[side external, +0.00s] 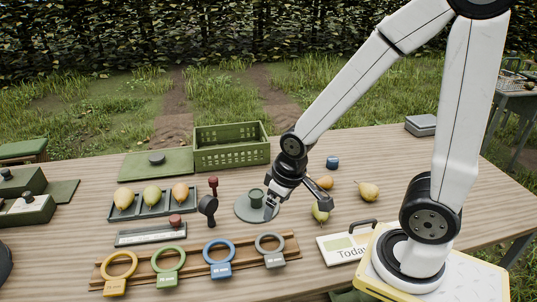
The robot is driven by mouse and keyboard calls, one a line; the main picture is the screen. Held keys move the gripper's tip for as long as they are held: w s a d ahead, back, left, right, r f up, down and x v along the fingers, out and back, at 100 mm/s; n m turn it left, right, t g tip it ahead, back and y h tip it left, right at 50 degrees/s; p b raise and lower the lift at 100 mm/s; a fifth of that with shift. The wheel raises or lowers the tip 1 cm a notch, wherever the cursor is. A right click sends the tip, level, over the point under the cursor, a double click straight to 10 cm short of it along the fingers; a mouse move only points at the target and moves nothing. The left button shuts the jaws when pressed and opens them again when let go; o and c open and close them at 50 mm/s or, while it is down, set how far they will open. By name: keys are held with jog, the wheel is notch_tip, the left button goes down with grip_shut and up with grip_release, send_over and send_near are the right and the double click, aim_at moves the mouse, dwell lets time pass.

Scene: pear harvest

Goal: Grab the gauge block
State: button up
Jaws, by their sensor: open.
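My gripper (293,203) is open over the middle of the table, with its fingers spread apart and pointing down. Nothing shows between them. I cannot tell for sure which thing is the gauge block. A small dark green cylinder (256,199) stands on a round grey-green plate (243,211), just left of my gripper's left finger; I cannot tell whether they touch. A small blue block (332,162) stands behind and right of the gripper. Ring gauges in yellow (115,288), green (167,280), blue (220,270) and grey (274,260) line a wooden rack at the front.
A tray (140,212) holds three pears at left. A green crate (232,150) stands behind. A dark-handled tool (208,206) stands left of the plate.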

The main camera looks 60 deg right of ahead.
jog(key=w+d+f+n+g+h, duration=0.2)
jog(key=w+d+n, duration=0.15)
jog(key=d, duration=0.55)
jog(key=n+g+h, duration=0.2)
jog(key=n+h, duration=1)
jog(key=n, duration=0.2)
send_over(330, 162)
jog(key=a, duration=0.2)
notch_tip(330, 162, down, 11)
jog(key=shift+f, duration=3.3)
jog(key=shift+a+f+y, duration=0.1)
jog(key=shift+y, duration=0.2)
jog(key=shift+f+m, duration=0.25)
jog(key=shift+f, duration=0.15)
jog(key=shift+x, duration=2.5)
jog(key=shift+w+r, duration=0.1)
jog(key=shift+c, duration=0.2)
